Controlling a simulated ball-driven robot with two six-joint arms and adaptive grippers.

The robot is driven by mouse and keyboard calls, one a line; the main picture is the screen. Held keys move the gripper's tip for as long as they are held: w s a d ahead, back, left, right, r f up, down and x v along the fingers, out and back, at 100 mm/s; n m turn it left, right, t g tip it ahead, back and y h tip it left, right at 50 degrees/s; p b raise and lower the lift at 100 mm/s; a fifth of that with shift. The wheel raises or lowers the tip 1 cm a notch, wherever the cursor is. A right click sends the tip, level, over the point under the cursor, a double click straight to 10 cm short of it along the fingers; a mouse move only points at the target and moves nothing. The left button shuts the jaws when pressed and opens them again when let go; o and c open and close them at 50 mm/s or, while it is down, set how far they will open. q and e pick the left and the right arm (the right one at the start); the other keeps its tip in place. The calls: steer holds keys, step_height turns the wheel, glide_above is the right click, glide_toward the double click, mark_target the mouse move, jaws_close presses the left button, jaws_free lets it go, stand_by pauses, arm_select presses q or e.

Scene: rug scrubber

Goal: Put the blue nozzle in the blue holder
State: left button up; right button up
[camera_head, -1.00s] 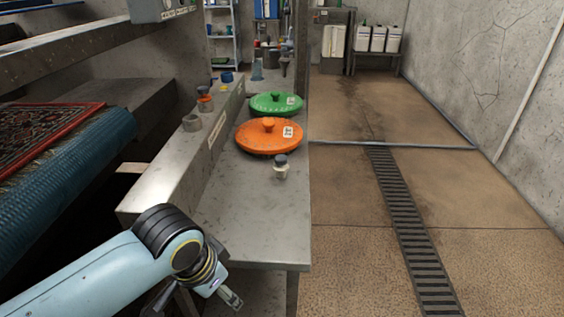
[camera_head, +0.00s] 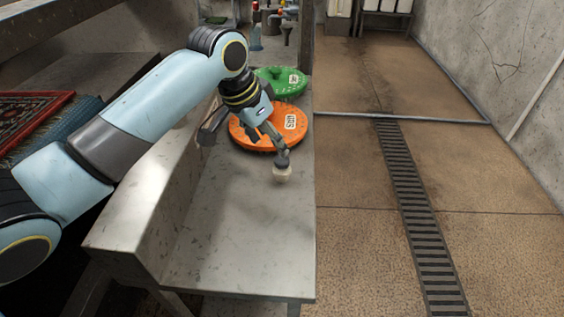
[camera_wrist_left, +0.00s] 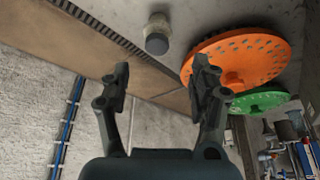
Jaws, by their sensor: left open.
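A small nozzle-like piece (camera_head: 282,174) with a dark grey-blue cap and cream body stands upright on the metal bench (camera_head: 235,235), near its right edge. I cannot tell whether it is the blue nozzle. It also shows in the left wrist view (camera_wrist_left: 157,36), beyond the fingertips and apart from them. My left gripper (camera_head: 246,148) is open and empty over the bench; one finger overlaps the piece's cap in the head view. Its spread fingers show in the left wrist view (camera_wrist_left: 160,80). No blue holder can be made out; my left arm covers the ledge. My right gripper is out of view.
An orange disc (camera_head: 244,132) lies just behind the gripper, with a green disc (camera_head: 292,76) farther back. The raised ledge (camera_head: 125,220) borders the bench on the left. The front of the bench is clear.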

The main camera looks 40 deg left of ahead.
mark_target(281, 160)
arm_select(q)
steer(key=x, duration=0.2)
steer(key=shift+d+f, duration=0.2)
steer(key=shift+f, duration=0.2)
steer(key=shift+w+f+b, duration=0.15)
steer(key=shift+f+b, duration=0.15)
steer(key=shift+f, duration=0.05)
steer(key=b+x, duration=0.1)
steer(key=x, duration=0.3)
steer(key=shift+d+f, duration=0.1)
steer(key=shift+f, duration=0.1)
steer(key=shift+w+f, duration=0.2)
steer(key=shift+f, duration=0.15)
steer(key=c, duration=1.1)
steer(key=shift+c, duration=0.3)
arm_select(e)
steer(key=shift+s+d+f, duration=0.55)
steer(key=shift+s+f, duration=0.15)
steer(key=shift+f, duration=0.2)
